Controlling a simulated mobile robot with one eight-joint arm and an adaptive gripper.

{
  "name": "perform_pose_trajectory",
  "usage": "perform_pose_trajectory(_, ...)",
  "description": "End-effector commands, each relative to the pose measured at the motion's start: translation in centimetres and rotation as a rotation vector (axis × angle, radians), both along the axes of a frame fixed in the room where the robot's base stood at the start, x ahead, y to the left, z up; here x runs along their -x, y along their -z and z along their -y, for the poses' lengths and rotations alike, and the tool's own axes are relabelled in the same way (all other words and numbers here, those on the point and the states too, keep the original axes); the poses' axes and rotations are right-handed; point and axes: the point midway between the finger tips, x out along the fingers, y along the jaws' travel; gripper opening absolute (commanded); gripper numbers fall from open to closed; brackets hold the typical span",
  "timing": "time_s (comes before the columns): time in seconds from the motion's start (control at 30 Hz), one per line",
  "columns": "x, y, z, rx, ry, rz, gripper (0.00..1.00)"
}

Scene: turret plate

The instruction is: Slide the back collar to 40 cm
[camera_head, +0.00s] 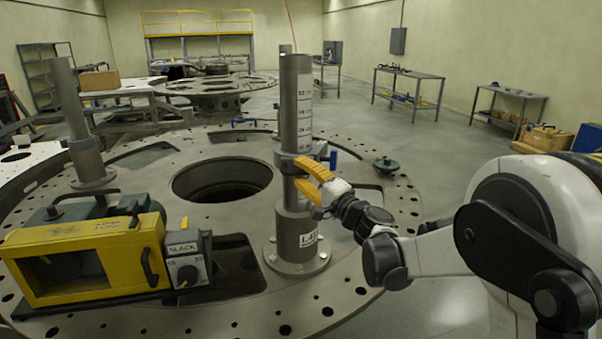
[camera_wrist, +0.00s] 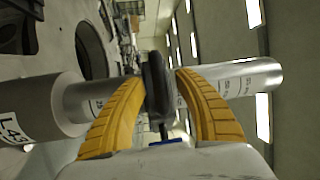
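A dark collar (camera_head: 287,160) with a blue part (camera_head: 333,160) is around this post, a little above the sleeve. My gripper (camera_head: 306,178) reaches it from the right. In the wrist view the dark collar (camera_wrist: 158,85) fills the gap between the two yellow fingertips (camera_wrist: 160,76), one finger on each side along the post. The scale numbers are too small to read.
A yellow-framed machine (camera_head: 85,262) with a SLACK dial box (camera_head: 187,262) stands on the plate (camera_head: 225,318) at left front. The plate has a large central hole (camera_head: 222,179). A small green-grey part (camera_head: 386,165) lies at the right. Open floor lies beyond.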

Motion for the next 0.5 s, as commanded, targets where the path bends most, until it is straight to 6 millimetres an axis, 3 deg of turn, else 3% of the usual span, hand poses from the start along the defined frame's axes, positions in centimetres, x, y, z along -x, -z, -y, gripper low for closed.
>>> perform_pose_trajectory(0.23, 1.1, 0.2, 1.0, 0.001, 0.002, 0.000, 0.38)
perform_pose_trajectory(0.5, 5.6, 1.1, 4.7, -0.001, 0.003, 0.000, 0.38)
